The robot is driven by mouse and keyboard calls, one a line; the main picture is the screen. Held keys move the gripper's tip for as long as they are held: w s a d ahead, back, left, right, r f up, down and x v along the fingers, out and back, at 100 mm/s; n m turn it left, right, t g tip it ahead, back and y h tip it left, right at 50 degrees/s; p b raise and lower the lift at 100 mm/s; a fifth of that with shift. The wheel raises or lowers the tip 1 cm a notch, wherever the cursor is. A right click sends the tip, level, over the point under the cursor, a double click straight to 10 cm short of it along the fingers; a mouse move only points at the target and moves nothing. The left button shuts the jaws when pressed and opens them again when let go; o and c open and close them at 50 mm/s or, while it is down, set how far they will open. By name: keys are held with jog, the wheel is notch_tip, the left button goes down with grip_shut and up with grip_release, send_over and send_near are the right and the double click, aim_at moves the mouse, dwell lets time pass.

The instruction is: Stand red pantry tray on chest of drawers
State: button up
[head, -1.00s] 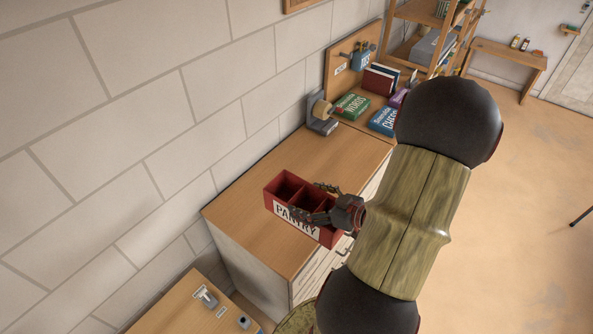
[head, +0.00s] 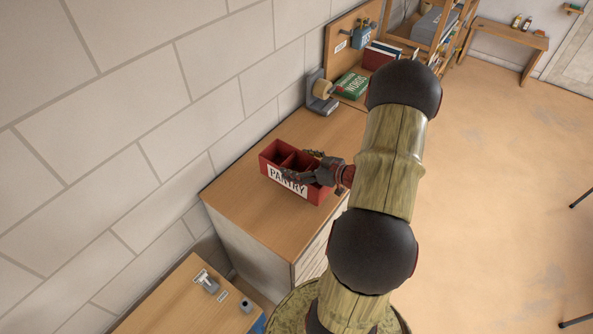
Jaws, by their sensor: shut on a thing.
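The red pantry tray (head: 268,160) is an open box with dividers and a white label reading PANTRY. It is upright over the wooden top of the chest of drawers (head: 240,205); I cannot tell whether its base touches the top. My gripper (head: 303,172) reaches in from the right and is shut on the tray near its right part. My arm hides the right side of the chest and part of its drawer fronts.
A grey device with a wooden roller (head: 321,92) and a green book (head: 350,87) lie behind the tray. A lower wooden surface (head: 165,305) with small fittings is at the front left. A block wall (head: 130,110) runs along the left. Open floor (head: 500,170) lies to the right.

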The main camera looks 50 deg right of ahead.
aim_at(289, 167)
jog(key=shift+w+d+f, duration=0.2)
jog(key=shift+w+f, duration=0.1)
jog(key=shift+f, duration=0.2)
jog(key=shift+f+b, duration=0.6)
jog(key=shift+f, duration=0.9)
jog(key=shift+f, duration=0.15)
jog(key=o, duration=1.7)
jog(key=shift+o, duration=0.2)
